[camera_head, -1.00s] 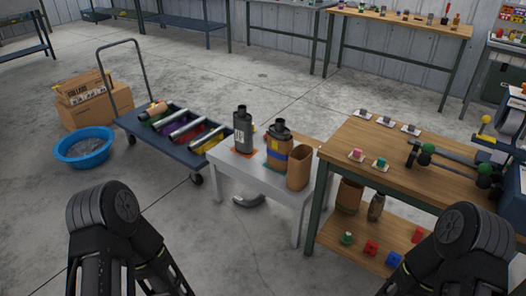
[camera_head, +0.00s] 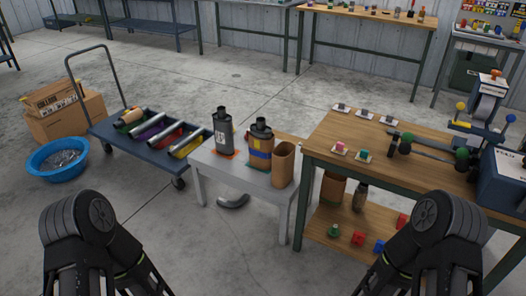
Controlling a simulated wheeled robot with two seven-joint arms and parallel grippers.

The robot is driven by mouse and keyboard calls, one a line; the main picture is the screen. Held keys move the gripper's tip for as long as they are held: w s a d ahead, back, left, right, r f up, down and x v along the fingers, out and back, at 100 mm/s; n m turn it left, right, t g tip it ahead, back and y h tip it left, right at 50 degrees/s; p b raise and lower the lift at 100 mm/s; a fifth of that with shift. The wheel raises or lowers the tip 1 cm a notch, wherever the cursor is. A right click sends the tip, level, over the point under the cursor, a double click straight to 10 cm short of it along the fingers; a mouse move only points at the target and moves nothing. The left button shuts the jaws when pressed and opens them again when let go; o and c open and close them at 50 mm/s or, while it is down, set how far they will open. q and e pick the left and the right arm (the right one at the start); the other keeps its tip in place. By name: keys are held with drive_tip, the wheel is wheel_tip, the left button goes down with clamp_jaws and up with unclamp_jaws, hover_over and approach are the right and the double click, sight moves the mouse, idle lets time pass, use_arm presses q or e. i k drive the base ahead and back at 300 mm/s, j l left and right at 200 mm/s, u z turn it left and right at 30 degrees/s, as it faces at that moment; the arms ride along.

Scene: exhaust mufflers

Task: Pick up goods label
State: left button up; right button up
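No loose goods label can be made out for certain. A dark muffler (camera_head: 223,135) with a white printed patch (camera_head: 219,137) on its side stands upright on the grey table (camera_head: 235,178). Neither gripper's fingertips are in the picture.
A blue cart (camera_head: 150,150) with several silver tubes stands left of the grey table. A blue basin (camera_head: 57,158) and cardboard boxes (camera_head: 65,110) are farther left. A brown container (camera_head: 284,165) stands at the grey table's right end. The floor in front is open.

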sight(364, 113)
drive_tip(key=i+j+u, duration=0.15)
drive_tip(key=i, duration=0.9)
drive_tip(key=i+j+u, duration=0.2)
drive_tip(key=i, duration=0.85)
